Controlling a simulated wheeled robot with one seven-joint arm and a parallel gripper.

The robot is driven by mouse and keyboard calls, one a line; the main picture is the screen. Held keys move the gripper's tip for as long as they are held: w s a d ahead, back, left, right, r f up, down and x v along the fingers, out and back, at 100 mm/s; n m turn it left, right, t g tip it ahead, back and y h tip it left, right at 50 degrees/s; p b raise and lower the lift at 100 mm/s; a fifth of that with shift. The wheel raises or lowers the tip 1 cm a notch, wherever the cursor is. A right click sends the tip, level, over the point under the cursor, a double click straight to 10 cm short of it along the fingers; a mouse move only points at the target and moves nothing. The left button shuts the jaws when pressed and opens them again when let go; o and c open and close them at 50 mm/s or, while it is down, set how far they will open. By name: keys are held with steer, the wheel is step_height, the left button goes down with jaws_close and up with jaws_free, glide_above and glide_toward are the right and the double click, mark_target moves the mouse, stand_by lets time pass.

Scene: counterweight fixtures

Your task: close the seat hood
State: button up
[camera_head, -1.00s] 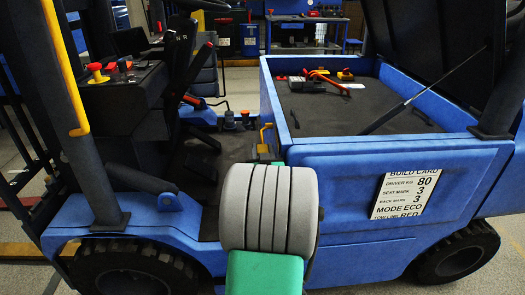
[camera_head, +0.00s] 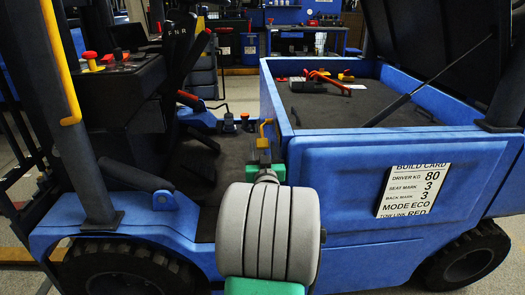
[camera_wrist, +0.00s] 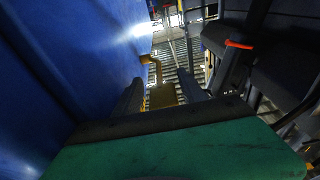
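The seat hood (camera_head: 430,45) is the large black lid at the upper right, standing raised above the blue seat box (camera_head: 390,150). A dark strut (camera_head: 430,82) slants from the box up to it. A yellow lever (camera_head: 264,130) stands by the box's left wall; it also shows in the wrist view (camera_wrist: 162,96). My gripper (camera_wrist: 160,92) is low beside that wall, its two dark fingers apart, one on each side of the yellow lever in the picture. I cannot tell whether they touch it. In the head view my arm partly hides the gripper.
Red-handled tools (camera_head: 325,80) and a yellow item lie in the open box. A build card (camera_head: 412,190) is on its side. The cab floor between has free room.

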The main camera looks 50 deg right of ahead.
steer(key=shift+o, duration=0.8)
steer(key=v, duration=0.8)
steer(key=shift+d, duration=0.1)
